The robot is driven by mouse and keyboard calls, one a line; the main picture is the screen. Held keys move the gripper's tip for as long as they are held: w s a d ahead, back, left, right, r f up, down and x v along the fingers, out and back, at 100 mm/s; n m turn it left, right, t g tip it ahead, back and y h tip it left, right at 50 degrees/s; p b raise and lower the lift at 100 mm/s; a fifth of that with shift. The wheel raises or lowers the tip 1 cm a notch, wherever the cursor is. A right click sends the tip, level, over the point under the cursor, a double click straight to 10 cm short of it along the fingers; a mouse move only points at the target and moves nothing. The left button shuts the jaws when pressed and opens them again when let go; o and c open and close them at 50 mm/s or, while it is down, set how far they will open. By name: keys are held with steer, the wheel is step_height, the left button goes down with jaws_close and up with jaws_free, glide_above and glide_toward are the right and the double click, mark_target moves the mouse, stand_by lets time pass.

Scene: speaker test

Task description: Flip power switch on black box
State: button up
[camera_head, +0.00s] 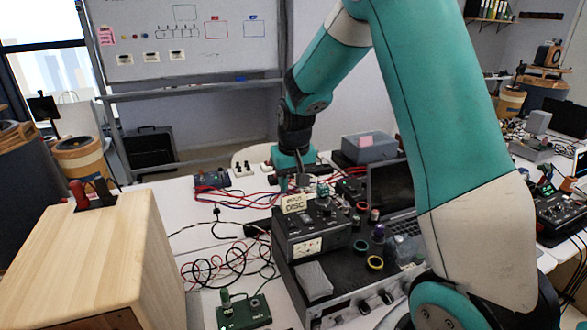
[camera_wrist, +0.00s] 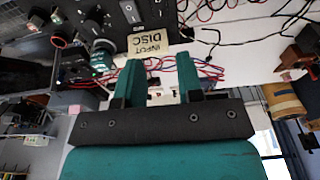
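The black box (camera_head: 318,245) with a white meter and knobs sits on top of a larger dark unit on the table. My gripper (camera_head: 303,181) is just above and behind that label, pointing down. In the wrist view, my gripper's two teal fingers (camera_wrist: 156,75) are apart, with the label (camera_wrist: 152,52) seen beyond the gap. Nothing is held between them.
A wooden speaker cabinet (camera_head: 95,255) stands at the front left. A green box (camera_head: 243,314) lies in front. Red and black cables (camera_head: 215,268) spread over the white table. A laptop (camera_head: 390,187) and a grey box (camera_head: 369,148) stand behind the equipment.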

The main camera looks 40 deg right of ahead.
steer(key=shift+s+a+r+b, duration=0.1)
steer(key=shift+s+r+b, duration=0.1)
steer(key=shift+r, duration=1.15)
steer(key=shift+s+r+b, duration=0.1)
steer(key=shift+s+r, duration=0.1)
steer(key=shift+r, duration=1.1)
steer(key=s+a+r+n+y, duration=0.1)
steer(key=s+a+r+n, duration=0.15)
steer(key=s+a, duration=0.4)
steer(key=s+a+r+n+y, duration=0.1)
steer(key=s+a+r+n, duration=0.2)
steer(key=a, duration=0.6)
steer(key=s+a+n+g+y, duration=0.1)
steer(key=s+a, duration=0.3)
steer(key=s, duration=0.4)
steer(key=s+a+n+y, duration=0.1)
steer(key=s+a+n, duration=0.3)
steer(key=s, duration=0.4)
steer(key=shift+s+f+g+y, duration=0.15)
steer(key=shift+f+g+y, duration=0.15)
steer(key=shift+g, duration=0.1)
